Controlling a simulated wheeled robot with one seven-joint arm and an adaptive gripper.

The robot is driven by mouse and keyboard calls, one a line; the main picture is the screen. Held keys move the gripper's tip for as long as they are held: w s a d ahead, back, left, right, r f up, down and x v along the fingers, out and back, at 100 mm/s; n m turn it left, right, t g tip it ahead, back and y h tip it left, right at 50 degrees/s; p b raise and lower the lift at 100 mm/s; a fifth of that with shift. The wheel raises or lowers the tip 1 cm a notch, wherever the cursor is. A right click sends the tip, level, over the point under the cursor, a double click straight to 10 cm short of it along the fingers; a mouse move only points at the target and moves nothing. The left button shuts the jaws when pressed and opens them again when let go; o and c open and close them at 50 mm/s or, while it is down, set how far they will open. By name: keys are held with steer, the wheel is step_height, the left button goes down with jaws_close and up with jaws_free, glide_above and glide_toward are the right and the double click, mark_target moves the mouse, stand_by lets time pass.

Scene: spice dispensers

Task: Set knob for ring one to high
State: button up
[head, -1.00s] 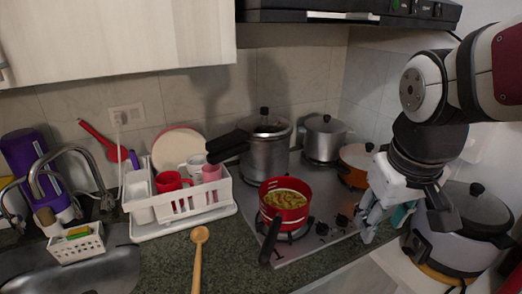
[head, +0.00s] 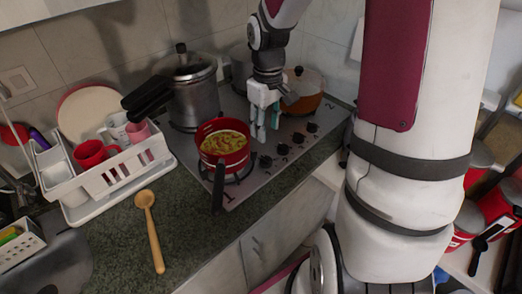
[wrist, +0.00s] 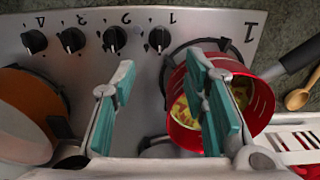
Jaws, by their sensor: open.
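The row of black stove knobs runs along the cooktop's front strip. The wrist view shows printed digits beside them. The knob beside the digit 1 (wrist: 159,38) is at the right end there; it is the knob nearest the red pot in the head view (head: 265,161). Its setting is too small to read. My gripper (head: 264,128) is open and empty above the cooktop, just behind the knobs and right of the red pot. In the wrist view its teal-padded fingers (wrist: 160,68) are spread, with the digit 1 knob beyond the gap between their tips. No contact with it shows.
A red pot (head: 222,140) of food stands close to my gripper, its dark handle (head: 218,190) reaching over the front edge. An orange pot (head: 303,85) and a pressure cooker (head: 190,100) stand behind. A dish rack (head: 110,180) and wooden spoon (head: 152,230) lie left.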

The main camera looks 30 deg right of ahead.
mark_target(266, 157)
step_height(266, 157, down, 11)
steer(key=shift+f+b, duration=0.15)
steer(key=shift+b, duration=0.15)
